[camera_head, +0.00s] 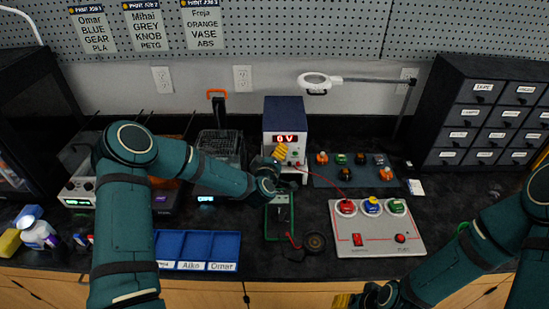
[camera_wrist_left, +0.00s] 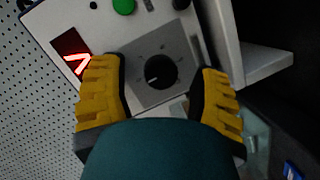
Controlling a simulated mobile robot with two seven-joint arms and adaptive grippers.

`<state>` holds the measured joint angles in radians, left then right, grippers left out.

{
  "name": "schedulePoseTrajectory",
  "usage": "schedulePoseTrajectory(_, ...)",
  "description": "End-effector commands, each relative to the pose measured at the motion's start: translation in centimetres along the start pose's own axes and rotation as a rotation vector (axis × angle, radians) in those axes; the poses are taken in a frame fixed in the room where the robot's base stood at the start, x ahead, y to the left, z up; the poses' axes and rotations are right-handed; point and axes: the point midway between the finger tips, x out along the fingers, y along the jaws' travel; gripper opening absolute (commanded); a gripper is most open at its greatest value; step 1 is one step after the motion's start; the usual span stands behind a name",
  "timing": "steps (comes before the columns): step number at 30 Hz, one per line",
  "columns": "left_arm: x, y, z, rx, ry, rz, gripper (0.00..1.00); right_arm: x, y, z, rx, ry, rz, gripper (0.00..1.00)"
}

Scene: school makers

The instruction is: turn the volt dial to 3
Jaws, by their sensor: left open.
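A white pointer mark sits at the knob's lower left. My left gripper (camera_head: 280,152) is at the power supply's front and hides the dial in the head view. In the wrist view its yellow fingers (camera_wrist_left: 160,77) are open on either side of the dial, apart from it. My right gripper (camera_head: 345,300) is low at the front edge, partly cut off.
A green-framed device (camera_head: 279,215) stands below the power supply. A grey button panel (camera_head: 377,238) is to the right, and a blue divided tray (camera_head: 197,247) to the left. A magnifier lamp (camera_head: 316,82) hangs behind. A red cable runs near the left gripper.

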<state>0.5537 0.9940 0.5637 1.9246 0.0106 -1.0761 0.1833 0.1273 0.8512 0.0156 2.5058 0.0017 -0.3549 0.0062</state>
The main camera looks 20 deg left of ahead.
Motion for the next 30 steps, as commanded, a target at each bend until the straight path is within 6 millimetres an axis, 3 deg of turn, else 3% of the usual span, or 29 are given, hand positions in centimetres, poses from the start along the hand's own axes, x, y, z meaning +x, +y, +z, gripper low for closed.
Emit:
schedulePoseTrajectory(4,-0.02,0.0,0.02,0.0,0.0,0.0,0.62,-0.01,0.0,0.0,0.0,0.0,0.0,0.47)
schedulePoseTrajectory(5,-0.03,0.0,0.02,0.0,0.0,0.0,0.57,-0.01,0.0,0.0,0.0,0.0,0.0,0.47)
schedulePoseTrajectory(9,-0.04,-0.01,0.02,0.0,0.0,0.0,0.08,-0.01,0.0,0.0,0.0,0.0,0.0,0.47)
schedulePoseTrajectory(10,-0.04,0.0,0.02,0.0,0.0,0.0,0.0,-0.01,0.0,0.0,0.0,0.0,0.0,0.47)
schedulePoseTrajectory(20,-0.03,0.06,-0.03,0.023,0.003,-0.006,0.0,-0.02,-0.01,-0.01,0.0,0.0,0.0,0.47)
schedulePoseTrajectory(30,-0.01,0.4,0.07,0.21,0.016,-0.058,0.0,-0.1,-0.03,-0.05,0.0,0.001,0.0,0.47)
